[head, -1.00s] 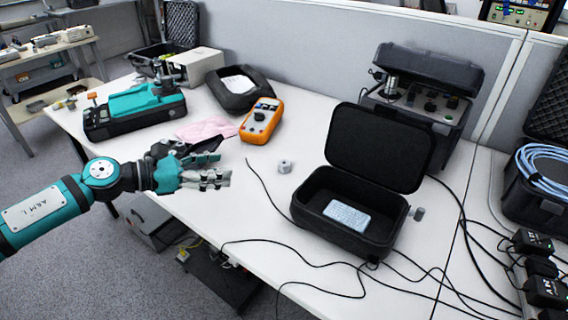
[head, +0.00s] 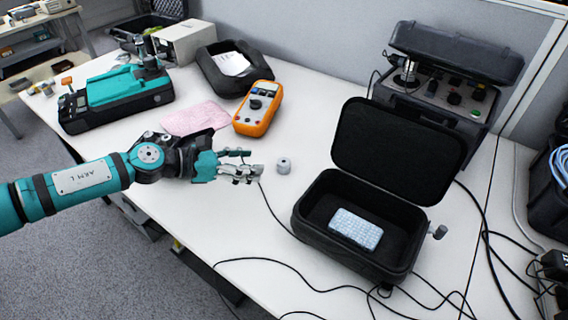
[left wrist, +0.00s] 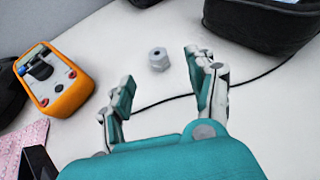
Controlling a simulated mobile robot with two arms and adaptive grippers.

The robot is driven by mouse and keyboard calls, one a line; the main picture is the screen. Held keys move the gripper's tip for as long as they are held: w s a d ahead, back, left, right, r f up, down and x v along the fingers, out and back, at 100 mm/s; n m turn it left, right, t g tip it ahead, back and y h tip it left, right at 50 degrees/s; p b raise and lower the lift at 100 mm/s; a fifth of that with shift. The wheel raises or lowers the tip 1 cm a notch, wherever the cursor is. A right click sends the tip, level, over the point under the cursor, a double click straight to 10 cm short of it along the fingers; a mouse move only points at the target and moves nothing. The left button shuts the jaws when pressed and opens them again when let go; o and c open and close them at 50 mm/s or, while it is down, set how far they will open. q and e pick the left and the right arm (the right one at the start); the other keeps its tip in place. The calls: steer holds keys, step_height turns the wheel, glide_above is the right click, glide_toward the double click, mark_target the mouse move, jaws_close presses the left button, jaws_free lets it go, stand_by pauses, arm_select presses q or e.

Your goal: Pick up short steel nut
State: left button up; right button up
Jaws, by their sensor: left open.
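The short steel nut (head: 283,166) is a small grey cylinder standing on the white table, left of the open black case. It also shows in the left wrist view (left wrist: 158,59), beyond and between my fingertips. My left gripper (head: 250,165) is open and empty, just left of the nut and apart from it. In the left wrist view its two fingers (left wrist: 158,75) are spread wide. My right gripper is not in view.
The open black case (head: 345,265) holds a light blue block. An orange multimeter (head: 258,108) lies behind the nut, beside a pink cloth (head: 195,118). A black cable (head: 270,208) runs close to the nut. A grey knobbed box (head: 440,100) stands at the back.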

mark_target(283, 161)
arm_select(q)
steer(key=x, duration=0.5)
steer(key=b+x, duration=0.1)
steer(key=x, duration=0.3)
steer(key=shift+w+d+f, duration=0.15)
steer(key=shift+w, duration=0.2)
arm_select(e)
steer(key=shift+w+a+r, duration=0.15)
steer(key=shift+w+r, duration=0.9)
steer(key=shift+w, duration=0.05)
arm_select(q)
jaws_close()
